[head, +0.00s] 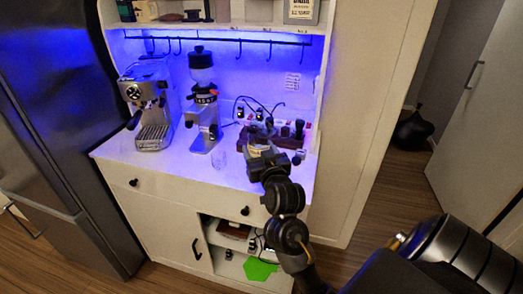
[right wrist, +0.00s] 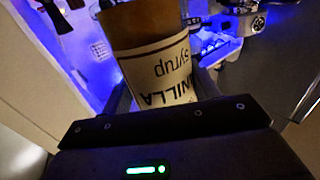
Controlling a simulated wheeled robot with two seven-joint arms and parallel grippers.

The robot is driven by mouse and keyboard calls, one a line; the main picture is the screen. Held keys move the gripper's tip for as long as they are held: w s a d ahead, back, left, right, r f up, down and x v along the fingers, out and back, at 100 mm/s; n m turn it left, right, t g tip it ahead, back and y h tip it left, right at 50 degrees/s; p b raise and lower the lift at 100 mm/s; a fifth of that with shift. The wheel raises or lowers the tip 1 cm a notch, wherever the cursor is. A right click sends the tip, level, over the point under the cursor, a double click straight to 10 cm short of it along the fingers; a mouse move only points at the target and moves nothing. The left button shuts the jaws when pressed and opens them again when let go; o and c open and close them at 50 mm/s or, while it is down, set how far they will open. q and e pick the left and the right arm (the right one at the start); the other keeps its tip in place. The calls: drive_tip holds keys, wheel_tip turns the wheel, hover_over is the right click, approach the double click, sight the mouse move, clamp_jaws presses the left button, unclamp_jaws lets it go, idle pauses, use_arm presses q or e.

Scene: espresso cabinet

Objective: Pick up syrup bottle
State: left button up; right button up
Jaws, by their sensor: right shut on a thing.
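The syrup bottle (right wrist: 157,62) is amber-brown with a white label reading "vanilla syrup", which appears upside down in the right wrist view. It stands between the fingers of my right gripper (head: 260,152), which is shut on it. In the head view the gripper is over the right part of the white counter, and the arm largely hides the bottle. I cannot tell whether the bottle's base touches the counter. My left gripper is not in view.
An espresso machine (head: 152,108) and a grinder (head: 203,100) stand left on the counter (head: 185,168). A small clear glass (head: 219,157) is left of my gripper. A red-and-dark holder (head: 292,134) is close behind on the right. A hook rail (head: 225,40) and shelf are above.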

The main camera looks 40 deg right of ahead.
sight(253, 150)
drive_tip(key=shift+s+a+r+p, duration=0.15)
drive_tip(key=shift+s+a+r, duration=0.45)
drive_tip(key=shift+s+a, duration=0.35)
drive_tip(key=shift+s+a+r+p, duration=0.15)
drive_tip(key=shift+s+a+r, duration=0.45)
drive_tip(key=shift+s+a, duration=0.3)
drive_tip(key=shift+a, duration=0.15)
